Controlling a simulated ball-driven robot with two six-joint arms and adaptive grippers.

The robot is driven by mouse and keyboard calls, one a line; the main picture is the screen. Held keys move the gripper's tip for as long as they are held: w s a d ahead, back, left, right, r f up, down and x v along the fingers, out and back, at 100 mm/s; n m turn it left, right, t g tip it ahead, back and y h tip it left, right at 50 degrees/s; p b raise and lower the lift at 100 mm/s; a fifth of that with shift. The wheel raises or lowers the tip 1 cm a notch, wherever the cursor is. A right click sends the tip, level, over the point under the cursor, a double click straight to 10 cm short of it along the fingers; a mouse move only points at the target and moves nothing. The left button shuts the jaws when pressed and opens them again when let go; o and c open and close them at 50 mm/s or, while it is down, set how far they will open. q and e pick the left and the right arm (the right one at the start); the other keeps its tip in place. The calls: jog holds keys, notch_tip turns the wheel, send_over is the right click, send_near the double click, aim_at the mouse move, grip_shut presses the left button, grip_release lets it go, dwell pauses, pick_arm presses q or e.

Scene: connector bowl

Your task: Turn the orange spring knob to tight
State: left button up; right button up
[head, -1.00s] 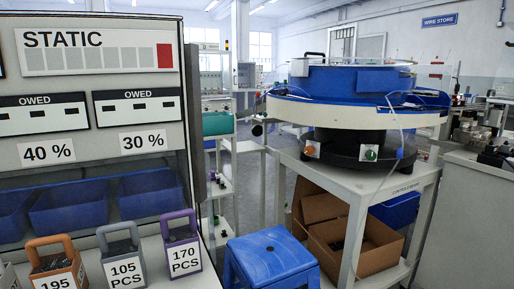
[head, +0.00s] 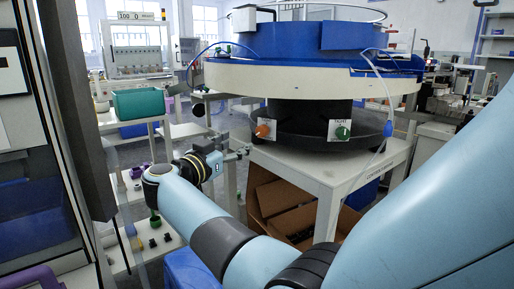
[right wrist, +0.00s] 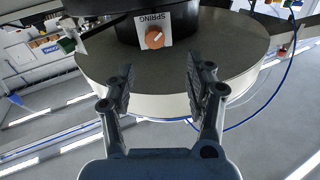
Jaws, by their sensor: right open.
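The orange spring knob (head: 263,130) sits on a white label plate on the dark base of the blue bowl feeder. In the right wrist view the orange knob (right wrist: 155,38) shows upside down with the label SPRING, beyond the fingertips; a small pale mark is on its face, but its setting is too small to read. My right gripper (head: 240,154) is to the left of and slightly below the knob in the head view. In the wrist view my right gripper (right wrist: 160,78) is open and empty, its fingers apart and not touching the knob. My left gripper is not in view.
A green knob (head: 342,132) is on the same base, to the right. The white stand (head: 330,165) holds the feeder, with a cardboard box (head: 270,205) below. A thin tube hangs at the feeder's right. A green bin (head: 138,103) is on a rack at left.

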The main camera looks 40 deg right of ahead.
aim_at(260, 131)
jog(key=shift+g, duration=0.5)
jog(key=x, duration=0.3)
jog(key=b+x, duration=0.1)
jog(key=x, duration=0.2)
jog(key=shift+d+r, duration=0.25)
jog(key=b+x, duration=0.1)
jog(key=x, duration=0.2)
jog(key=shift+d, duration=0.3)
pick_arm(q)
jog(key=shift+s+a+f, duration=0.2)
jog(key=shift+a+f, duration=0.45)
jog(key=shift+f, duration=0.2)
pick_arm(e)
jog(key=shift+w+d+r, duration=0.1)
jog(key=shift+d, duration=0.3)
jog(key=shift+c, duration=0.4)
grip_shut()
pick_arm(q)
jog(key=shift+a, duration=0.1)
pick_arm(e)
jog(key=shift+m, duration=0.3)
